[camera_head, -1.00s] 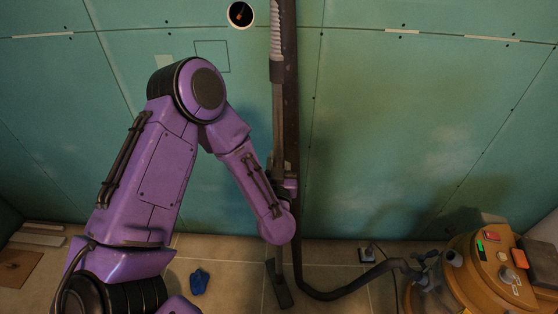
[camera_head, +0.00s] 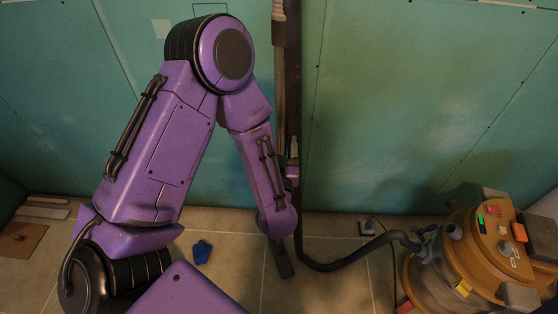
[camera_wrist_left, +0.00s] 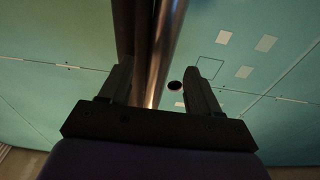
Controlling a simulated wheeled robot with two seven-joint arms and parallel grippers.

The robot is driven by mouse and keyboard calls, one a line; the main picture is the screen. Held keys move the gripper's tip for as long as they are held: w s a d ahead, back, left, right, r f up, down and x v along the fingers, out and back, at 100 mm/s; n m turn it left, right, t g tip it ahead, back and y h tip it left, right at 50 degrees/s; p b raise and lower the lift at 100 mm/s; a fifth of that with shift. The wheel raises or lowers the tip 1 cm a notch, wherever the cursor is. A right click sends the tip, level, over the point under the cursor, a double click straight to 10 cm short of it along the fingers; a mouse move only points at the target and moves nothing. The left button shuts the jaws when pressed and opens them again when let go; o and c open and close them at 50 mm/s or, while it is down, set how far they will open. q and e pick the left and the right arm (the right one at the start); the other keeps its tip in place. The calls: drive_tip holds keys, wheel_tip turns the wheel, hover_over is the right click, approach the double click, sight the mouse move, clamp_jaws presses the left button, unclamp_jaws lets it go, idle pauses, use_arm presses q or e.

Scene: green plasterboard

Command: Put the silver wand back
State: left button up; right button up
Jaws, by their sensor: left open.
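The silver wand (camera_head: 279,72) stands nearly upright against the green wall, its floor nozzle (camera_head: 281,262) on the tiles. My left gripper (camera_head: 291,168) is at the wand's lower part, mostly hidden behind my purple forearm in the head view. In the left wrist view the gripper (camera_wrist_left: 158,78) is open, and the shiny wand (camera_wrist_left: 164,50) runs up between its two fingers. A gap shows on each side, and I cannot tell whether a finger touches it. My right gripper is not in view.
A dark hose (camera_head: 340,264) hangs beside the wand and curves along the floor to an orange vacuum (camera_head: 470,255) at right. A blue cloth-like item (camera_head: 202,252) lies on the tiles. Boards (camera_head: 40,207) lie at far left.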

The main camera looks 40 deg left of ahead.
use_arm(q)
drive_tip(key=r+b+v, duration=0.1)
drive_tip(key=v, duration=0.5)
drive_tip(key=s+a+f+m+g+h, duration=0.1)
drive_tip(key=s+f+g+h, duration=0.2)
drive_tip(key=f, duration=0.7)
drive_tip(key=s+f+m+g+h, duration=0.1)
drive_tip(key=s+f+g+h, duration=0.25)
drive_tip(key=f, duration=0.75)
drive_tip(key=s+a+f+n+g, duration=0.2)
drive_tip(key=s+f+g, duration=0.4)
drive_tip(key=s, duration=0.8)
wheel_tip(320, 180, down, 3)
drive_tip(key=shift+a+f, duration=0.2)
drive_tip(key=shift+a, duration=0.5)
drive_tip(key=shift+w+g, duration=0.1)
drive_tip(key=shift+g, duration=0.15)
